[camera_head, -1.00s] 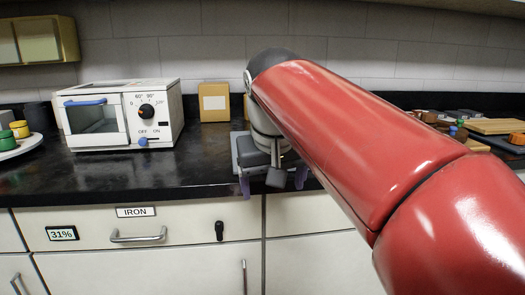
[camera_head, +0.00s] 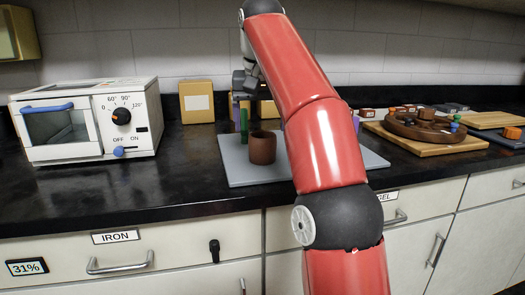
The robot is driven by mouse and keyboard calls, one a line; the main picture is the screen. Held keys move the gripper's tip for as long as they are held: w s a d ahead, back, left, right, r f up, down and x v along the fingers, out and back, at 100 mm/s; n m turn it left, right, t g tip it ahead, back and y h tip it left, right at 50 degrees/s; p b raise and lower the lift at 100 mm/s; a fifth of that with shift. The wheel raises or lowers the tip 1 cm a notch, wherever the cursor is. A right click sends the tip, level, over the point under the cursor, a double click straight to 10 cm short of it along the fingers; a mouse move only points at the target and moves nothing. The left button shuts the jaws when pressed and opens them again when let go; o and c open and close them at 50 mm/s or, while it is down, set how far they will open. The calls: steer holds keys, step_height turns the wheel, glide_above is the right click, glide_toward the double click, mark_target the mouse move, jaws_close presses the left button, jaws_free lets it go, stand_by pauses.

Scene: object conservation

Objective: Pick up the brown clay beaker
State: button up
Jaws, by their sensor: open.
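The brown clay beaker (camera_head: 262,148) stands upright on a grey tray (camera_head: 240,174) on the black counter, left of my red arm. My gripper (camera_head: 257,108) is above and behind the beaker, apart from it.
A green upright item (camera_head: 244,126) stands close behind the beaker. A white oven (camera_head: 88,121) is at left and a tan box (camera_head: 196,102) at the back. A wooden board (camera_head: 440,149) bears a round brown tray (camera_head: 405,130) with small items at right. The counter left of the grey tray is clear.

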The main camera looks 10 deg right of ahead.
mark_target(263, 143)
steer(key=shift+x, duration=3.15)
steer(key=shift+s+d, duration=0.15)
steer(key=shift+d, duration=0.05)
steer(key=c, duration=1.1)
